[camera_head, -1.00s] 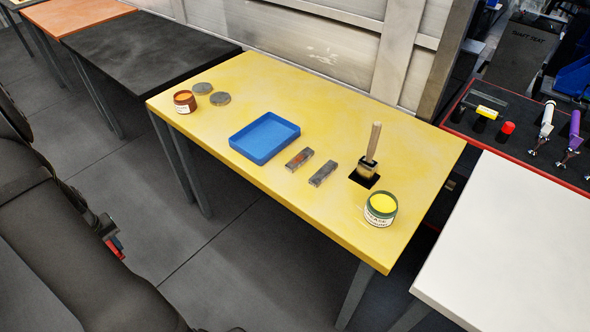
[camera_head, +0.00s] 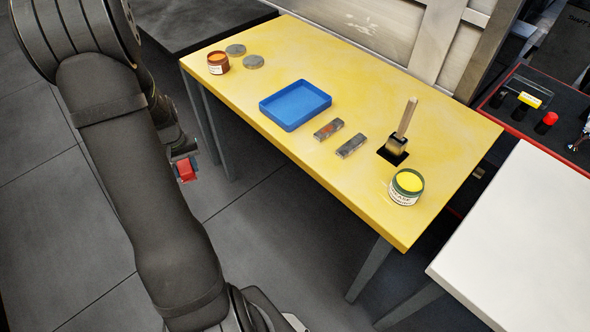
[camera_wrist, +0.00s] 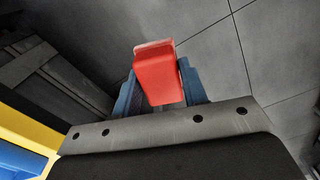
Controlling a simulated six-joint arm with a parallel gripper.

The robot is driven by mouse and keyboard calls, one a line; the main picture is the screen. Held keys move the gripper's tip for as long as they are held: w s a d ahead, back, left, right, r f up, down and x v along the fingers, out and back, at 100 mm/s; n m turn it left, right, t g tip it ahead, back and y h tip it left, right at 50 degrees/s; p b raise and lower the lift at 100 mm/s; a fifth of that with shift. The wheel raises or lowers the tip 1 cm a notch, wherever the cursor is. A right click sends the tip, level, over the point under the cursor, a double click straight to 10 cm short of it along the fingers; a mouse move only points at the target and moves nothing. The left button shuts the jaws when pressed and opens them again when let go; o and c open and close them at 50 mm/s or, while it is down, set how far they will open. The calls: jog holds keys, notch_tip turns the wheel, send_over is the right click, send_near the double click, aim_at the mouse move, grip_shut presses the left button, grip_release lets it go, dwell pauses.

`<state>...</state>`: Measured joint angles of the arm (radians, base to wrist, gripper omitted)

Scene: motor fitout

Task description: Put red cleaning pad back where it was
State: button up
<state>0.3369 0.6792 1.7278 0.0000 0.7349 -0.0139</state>
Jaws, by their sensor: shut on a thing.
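The red cleaning pad (camera_wrist: 158,78) is between the two blue-grey fingers of my gripper (camera_wrist: 162,90) in the wrist view. It is a red block with a paler strip along its top edge. My gripper is shut on it. In the head view the pad (camera_head: 186,169) is in my gripper (camera_head: 183,158), out over the grey floor, to the left of the yellow table (camera_head: 330,180). The pad is apart from the table. My arm hides part of the gripper in the head view.
The yellow table holds a blue tray (camera_head: 292,122), two dark blocks (camera_head: 328,130) (camera_head: 351,146), a brush (camera_head: 399,137) on a black square, a green-rimmed yellow tin (camera_head: 406,187), an orange tin (camera_head: 218,63) and two grey discs (camera_head: 253,62). A white table (camera_head: 510,225) stands at right.

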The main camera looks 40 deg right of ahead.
jog(key=s+d+r+m, duration=0.4)
jog(key=s+d, duration=0.7)
jog(key=d, duration=0.1)
jog(key=s+d+r+m, duration=0.3)
jog(key=s+d+r, duration=0.1)
jog(key=s+d, duration=0.75)
jog(key=s+d+r+m, duration=0.2)
jog(key=s+r, duration=0.1)
jog(key=s, duration=0.6)
jog(key=s+d+r+m, duration=0.2)
jog(key=s+m, duration=0.1)
jog(key=s, duration=0.5)
jog(key=s+d+r+m, duration=0.2)
jog(key=s+r, duration=0.1)
jog(key=s, duration=0.6)
send_over(362, 181)
notch_tip(362, 181, down, 7)
jog(key=shift+f, duration=2.2)
jog(key=shift+f, duration=0.1)
